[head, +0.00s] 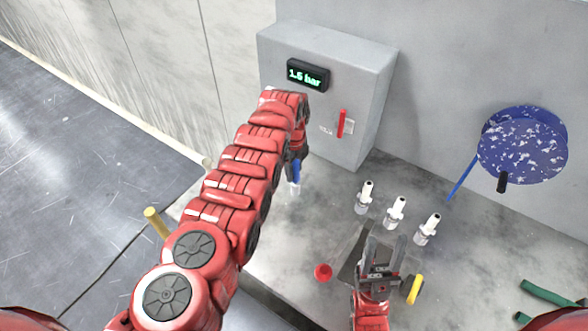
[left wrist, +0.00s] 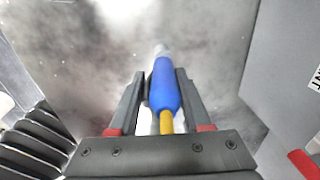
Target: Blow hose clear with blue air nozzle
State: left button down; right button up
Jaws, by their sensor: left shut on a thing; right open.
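The blue air nozzle (left wrist: 166,88) is between the fingers of my left gripper (left wrist: 163,95) in the left wrist view. It has a pale tip at its far end and a yellow piece at its near end. In the head view the nozzle (head: 296,171) points down in front of the grey cabinet, and my left arm partly hides the gripper. My right gripper (head: 384,248) is open and empty low over the table, its fingers towards the white fittings. Green hose-like pieces (head: 548,293) lie at the lower right edge. I cannot tell which hose is the task's.
The grey cabinet (head: 340,60) carries a display (head: 307,75) reading 1.6 bar and a red handle (head: 342,123). Three white fittings (head: 396,212) stand on the table. A speckled blue disc (head: 522,146) is at right.

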pick_arm(q)
jog(key=shift+c, duration=1.4)
grip_release()
notch_tip(320, 180, up, 7)
jog(key=p, duration=0.8)
jog(key=shift+s+a+r+p, duration=0.1)
jog(key=shift+r+p, duration=0.05)
jog(key=shift+p, duration=0.15)
jog(key=shift+b, duration=0.75)
notch_tip(320, 180, up, 10)
jog(key=shift+s, duration=0.2)
jog(key=shift+a, duration=0.15)
